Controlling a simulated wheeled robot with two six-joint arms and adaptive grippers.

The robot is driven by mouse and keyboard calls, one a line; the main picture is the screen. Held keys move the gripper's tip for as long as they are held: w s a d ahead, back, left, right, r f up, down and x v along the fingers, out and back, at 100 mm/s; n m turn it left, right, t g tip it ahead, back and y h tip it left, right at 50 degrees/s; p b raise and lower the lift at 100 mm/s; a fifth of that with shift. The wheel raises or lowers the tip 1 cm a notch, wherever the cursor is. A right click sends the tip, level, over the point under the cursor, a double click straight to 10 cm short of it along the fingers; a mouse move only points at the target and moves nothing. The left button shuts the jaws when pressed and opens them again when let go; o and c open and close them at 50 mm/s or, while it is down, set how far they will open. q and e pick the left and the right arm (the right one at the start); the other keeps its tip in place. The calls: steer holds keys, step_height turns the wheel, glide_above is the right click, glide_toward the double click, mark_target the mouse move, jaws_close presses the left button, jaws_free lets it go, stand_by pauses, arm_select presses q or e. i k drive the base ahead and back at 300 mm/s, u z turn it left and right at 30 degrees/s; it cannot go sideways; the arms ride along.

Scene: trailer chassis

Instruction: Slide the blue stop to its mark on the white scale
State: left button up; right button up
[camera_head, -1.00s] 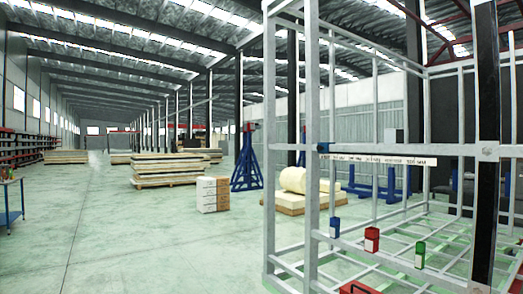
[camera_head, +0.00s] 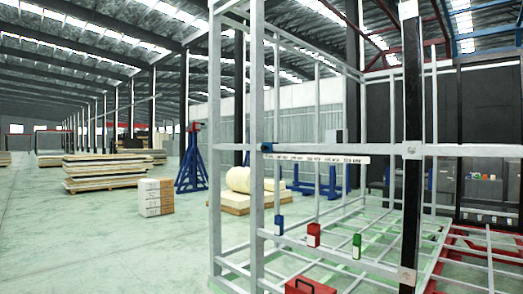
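A white scale (camera_head: 318,158) with small dark lettering runs along a horizontal grey bar of the upright frame. The lettering is too small to read, and I cannot make out a mark on it. A small blue piece (camera_head: 267,148), which looks like the blue stop, sits at the left end of the bar by the upright post, just above the scale's left end. Neither of my grippers shows.
A blue block (camera_head: 279,225), a red block (camera_head: 313,234) and a green block (camera_head: 357,245) sit on the lower rail. A red box-like thing (camera_head: 310,286) is below. Open floor (camera_head: 90,235) lies left of the grey frame (camera_head: 257,190).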

mark_target(266, 148)
steer(key=u, duration=0.6)
steer(key=i, duration=2)
steer(key=z, duration=1.2)
steer(key=i, duration=0.85)
steer(key=z, duration=0.85)
